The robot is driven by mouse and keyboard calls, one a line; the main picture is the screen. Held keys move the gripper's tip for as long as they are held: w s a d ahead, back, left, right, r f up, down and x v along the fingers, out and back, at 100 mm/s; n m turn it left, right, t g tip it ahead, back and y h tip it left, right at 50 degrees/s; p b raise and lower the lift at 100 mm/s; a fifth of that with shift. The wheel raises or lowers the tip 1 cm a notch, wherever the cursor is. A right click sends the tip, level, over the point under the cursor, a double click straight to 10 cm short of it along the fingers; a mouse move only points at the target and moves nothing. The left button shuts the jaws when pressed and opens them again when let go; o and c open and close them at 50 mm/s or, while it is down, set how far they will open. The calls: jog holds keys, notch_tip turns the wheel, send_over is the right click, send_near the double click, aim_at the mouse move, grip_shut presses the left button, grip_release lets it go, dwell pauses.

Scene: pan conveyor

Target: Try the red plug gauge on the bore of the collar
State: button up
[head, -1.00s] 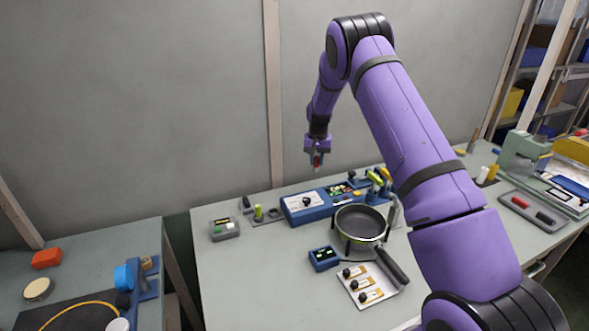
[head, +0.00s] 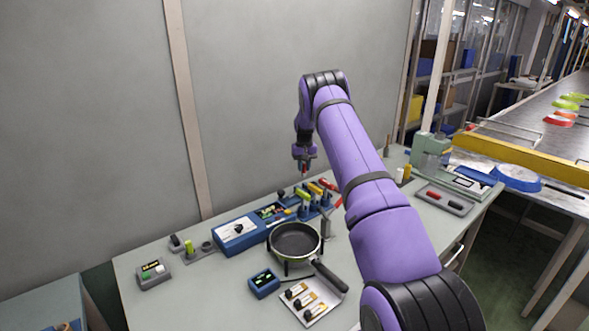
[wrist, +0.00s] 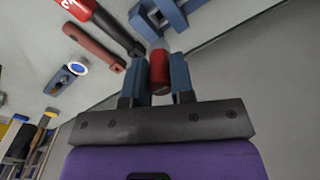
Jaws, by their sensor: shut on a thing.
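My gripper (head: 304,162) is in the air above the back of the workbench, over the blue rack with coloured handles. It points down and is shut on the red plug gauge (wrist: 159,74), whose red body sits between the two blue-grey fingers in the wrist view. A pale grey end shows beyond the red part. In the head view only a small red bit of the gauge shows below the fingers. I cannot pick out the collar with certainty; a white-faced ring in a blue part (wrist: 78,69) shows at left in the wrist view.
A dark pan (head: 294,240) stands on the bench (head: 190,290), with a blue panel box (head: 237,230) behind it. A small blue box (head: 264,283) and a pale tray (head: 326,312) are in front. A grey tray (head: 445,201) lies at right. A conveyor (head: 560,100) runs beyond.

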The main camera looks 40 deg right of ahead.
aim_at(304, 172)
dwell(0.4)
jog(key=shift+f, duration=1.75)
jog(key=shift+f, duration=1.75)
dwell(0.8)
jog(key=shift+r, duration=0.1)
dwell(0.7)
jog(key=shift+r, duration=3.45)
